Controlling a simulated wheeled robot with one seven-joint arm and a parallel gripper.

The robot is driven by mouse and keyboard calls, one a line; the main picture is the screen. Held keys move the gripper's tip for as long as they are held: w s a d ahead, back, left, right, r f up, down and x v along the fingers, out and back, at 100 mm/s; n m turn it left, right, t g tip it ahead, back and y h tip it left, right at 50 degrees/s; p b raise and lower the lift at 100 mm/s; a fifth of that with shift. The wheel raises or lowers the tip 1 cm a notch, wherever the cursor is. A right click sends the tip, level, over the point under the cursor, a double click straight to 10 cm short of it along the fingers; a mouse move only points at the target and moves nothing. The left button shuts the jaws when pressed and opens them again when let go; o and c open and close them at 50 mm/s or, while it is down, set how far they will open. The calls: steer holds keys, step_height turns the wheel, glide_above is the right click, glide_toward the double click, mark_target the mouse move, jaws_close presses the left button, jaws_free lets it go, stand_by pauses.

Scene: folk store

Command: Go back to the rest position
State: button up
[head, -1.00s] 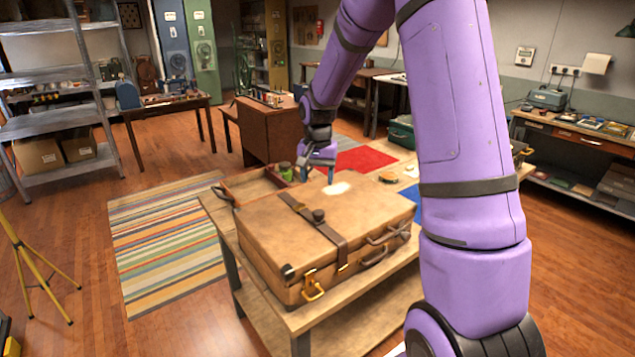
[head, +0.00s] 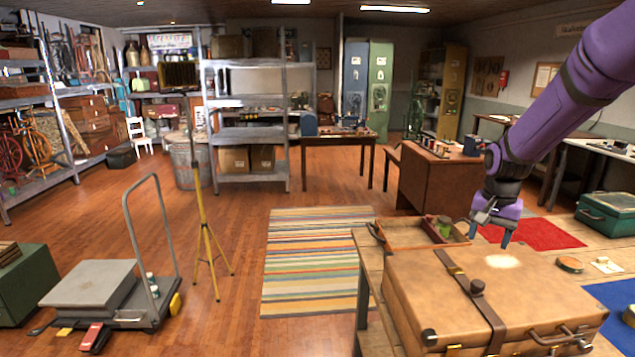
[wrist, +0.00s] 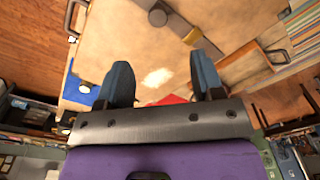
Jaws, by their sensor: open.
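My purple arm reaches in from the right of the head view. My gripper (head: 490,232) points down above the back part of a brown suitcase (head: 450,292) on the wooden table. In the wrist view my gripper (wrist: 165,80) shows two blue-grey fingers spread apart with nothing between them. Beyond the fingers lies the suitcase top (wrist: 120,40) with its dark strap and a pale bright patch. The fingers look apart from the suitcase.
A wooden tray (head: 395,237) with a green jar (head: 444,226) stands behind the suitcase. A green case (head: 608,212) sits at the right. A yellow tripod (head: 202,215) and a platform cart (head: 110,290) stand at the left. The striped rug (head: 315,260) is clear.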

steer(key=s+a+r+n+t, duration=0.2)
steer(key=s+a+r+n, duration=0.35)
steer(key=s+r, duration=0.75)
steer(key=s+a+r+n+t, duration=0.1)
steer(key=s+a, duration=0.2)
steer(key=s, duration=0.5)
steer(key=s+a+r+n+t, duration=0.1)
steer(key=s+a+r, duration=0.1)
steer(key=s, duration=0.6)
steer(key=shift+a+r+t, duration=0.3)
steer(key=shift+a+t, duration=0.1)
steer(key=shift+a, duration=0.1)
